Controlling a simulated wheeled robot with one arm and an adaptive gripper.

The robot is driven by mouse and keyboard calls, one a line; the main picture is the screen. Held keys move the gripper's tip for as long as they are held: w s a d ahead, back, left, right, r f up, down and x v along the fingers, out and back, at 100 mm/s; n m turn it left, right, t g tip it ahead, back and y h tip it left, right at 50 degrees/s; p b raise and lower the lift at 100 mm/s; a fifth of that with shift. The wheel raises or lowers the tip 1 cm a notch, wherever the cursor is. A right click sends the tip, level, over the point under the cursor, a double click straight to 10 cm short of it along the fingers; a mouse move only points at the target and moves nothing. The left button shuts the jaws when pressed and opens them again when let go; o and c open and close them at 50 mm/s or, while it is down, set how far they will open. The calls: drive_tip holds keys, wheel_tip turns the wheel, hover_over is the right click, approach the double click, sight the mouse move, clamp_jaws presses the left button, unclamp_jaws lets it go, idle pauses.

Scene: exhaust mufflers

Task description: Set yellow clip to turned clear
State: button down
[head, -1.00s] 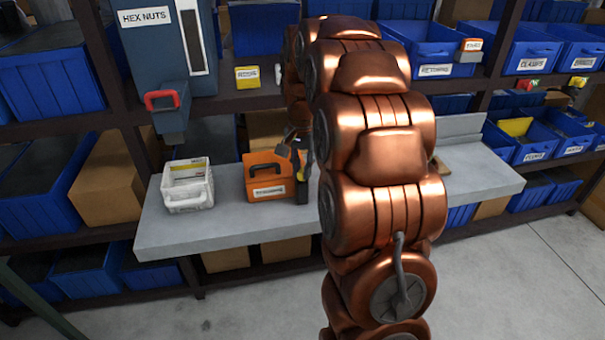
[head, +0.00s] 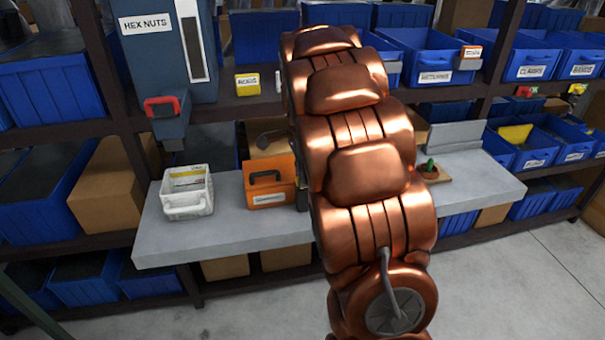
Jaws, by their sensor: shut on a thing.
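My gripper is hidden behind my copper arm, so neither its fingers nor anything in them shows. I cannot pick out the yellow clip with certainty. A small yellow piece (head: 577,89) is at the right shelf edge, too small to make out. A dark upright object (head: 303,200) stands beside the orange toolbox (head: 268,182), mostly covered by my arm.
A white crate (head: 188,207) stands on the left of the grey bench (head: 165,240). A wooden block with a green piece (head: 431,170) is on the right part. A hex nuts dispenser (head: 165,60) hangs at upper left. Blue bins (head: 432,58) line the shelves.

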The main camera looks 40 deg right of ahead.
drive_tip(key=shift+m, duration=0.6)
drive_tip(key=c, duration=1.1)
unclamp_jaws()
wheel_tip(320, 180, up, 12)
idle(0.4)
